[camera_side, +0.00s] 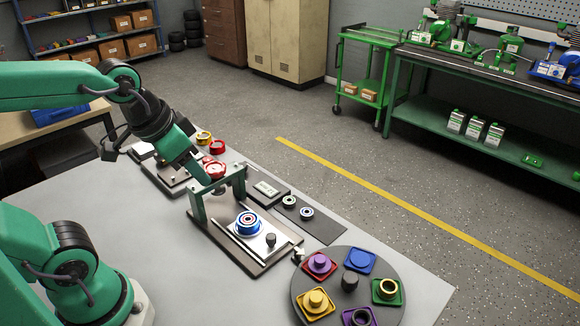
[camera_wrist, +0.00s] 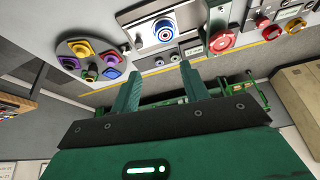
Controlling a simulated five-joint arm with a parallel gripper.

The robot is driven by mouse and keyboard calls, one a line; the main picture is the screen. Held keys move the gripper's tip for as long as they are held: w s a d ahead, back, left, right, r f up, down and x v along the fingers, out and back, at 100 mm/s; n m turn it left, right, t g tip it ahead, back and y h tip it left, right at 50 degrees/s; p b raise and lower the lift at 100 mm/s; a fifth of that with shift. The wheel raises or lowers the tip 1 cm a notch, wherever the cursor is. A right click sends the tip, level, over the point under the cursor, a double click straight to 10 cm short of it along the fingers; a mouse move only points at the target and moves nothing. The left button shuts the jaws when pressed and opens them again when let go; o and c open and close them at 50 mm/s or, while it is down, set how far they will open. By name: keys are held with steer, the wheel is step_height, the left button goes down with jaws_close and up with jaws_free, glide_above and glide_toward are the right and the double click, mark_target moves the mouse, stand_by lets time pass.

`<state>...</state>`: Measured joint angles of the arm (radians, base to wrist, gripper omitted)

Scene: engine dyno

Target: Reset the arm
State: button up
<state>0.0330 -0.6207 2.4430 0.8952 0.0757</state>
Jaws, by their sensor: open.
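My gripper (camera_wrist: 160,72) is open, with its two green fingers apart and nothing between them in the wrist view. In the side view my gripper (camera_side: 202,178) hangs tilted above the bench, near a small green gantry frame (camera_side: 198,208). The side view does not clearly show whether it touches the frame. A blue ringed part (camera_side: 248,223) sits on a metal plate by the frame. It also shows in the wrist view (camera_wrist: 164,32).
A round dark turntable (camera_side: 328,290) holds several coloured square carriers at the bench's front right. Red knob-like parts (camera_side: 215,169) stand behind the frame. A dark mat (camera_side: 322,228) bears two small rings. The grey bench top (camera_side: 130,225) is bare at left.

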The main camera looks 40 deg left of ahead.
steer(key=shift+s+a+r+n+t, duration=0.2)
steer(key=shift+s+n, duration=0.1)
steer(key=shift+s, duration=0.25)
steer(key=shift+s+a+r+n+t, duration=0.1)
steer(key=shift+s+a+n+t, duration=0.15)
steer(key=shift+s, duration=0.25)
stand_by(0.4)
